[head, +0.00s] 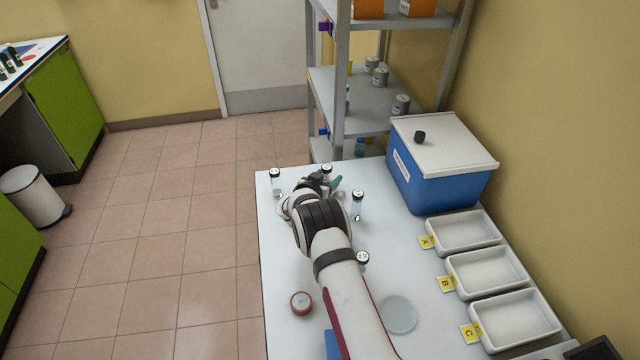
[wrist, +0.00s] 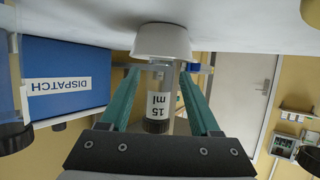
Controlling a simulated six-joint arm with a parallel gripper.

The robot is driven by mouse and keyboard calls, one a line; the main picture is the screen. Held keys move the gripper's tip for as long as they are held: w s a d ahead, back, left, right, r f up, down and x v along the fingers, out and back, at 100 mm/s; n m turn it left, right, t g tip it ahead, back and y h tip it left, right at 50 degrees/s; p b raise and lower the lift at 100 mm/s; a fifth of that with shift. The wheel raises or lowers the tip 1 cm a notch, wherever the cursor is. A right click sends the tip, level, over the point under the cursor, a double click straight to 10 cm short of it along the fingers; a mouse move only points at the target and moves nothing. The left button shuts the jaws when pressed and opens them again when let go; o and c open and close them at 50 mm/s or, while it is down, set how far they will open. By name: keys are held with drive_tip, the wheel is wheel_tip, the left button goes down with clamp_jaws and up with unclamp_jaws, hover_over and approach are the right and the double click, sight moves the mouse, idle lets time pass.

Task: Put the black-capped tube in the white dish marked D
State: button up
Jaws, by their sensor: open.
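A clear tube (wrist: 160,104) with a "15 ml" label and a black cap (wrist: 156,127) stands in a white round base (wrist: 163,41) in the wrist view, which is upside down. My gripper (wrist: 160,80) is open, with a teal finger on each side of this tube and gaps showing. In the head view my gripper (head: 335,184) is at the table's far end, beside a dark-capped tube (head: 327,171). White dishes marked A (head: 463,215), B (head: 487,249) and C (head: 519,293) line the right side. No D mark shows; a white edge (head: 545,353) shows at the bottom.
Other dark-capped tubes stand left (head: 276,183), right (head: 357,207) and nearer (head: 362,261). A blue box (head: 430,185) marked DISPATCH, with a white lid and a black knob, stands at the back right. A red-rimmed round item (head: 301,303) and a clear disc (head: 398,314) lie nearer.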

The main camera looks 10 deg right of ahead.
drive_tip(key=v, duration=1)
drive_tip(key=s+d+r+m+g+h, duration=0.2)
drive_tip(key=s+d+r+g+h, duration=0.1)
drive_tip(key=s+d+r, duration=0.5)
drive_tip(key=s+d+r+g+y, duration=0.1)
drive_tip(key=s+r+g, duration=0.25)
drive_tip(key=s, duration=0.55)
drive_tip(key=s+d+r+g+y, duration=0.1)
drive_tip(key=s+d+r+g, duration=0.2)
drive_tip(key=s, duration=0.5)
drive_tip(key=s+a+n+g+y, duration=0.1)
drive_tip(key=s+a+y, duration=0.4)
drive_tip(key=s+a, duration=0.3)
drive_tip(key=s+a+n+g+y, duration=0.1)
drive_tip(key=s+a+y, duration=0.4)
drive_tip(key=s, duration=0.9)
drive_tip(key=a+n, duration=0.1)
drive_tip(key=a, duration=0.2)
drive_tip(key=shift+r, duration=0.4)
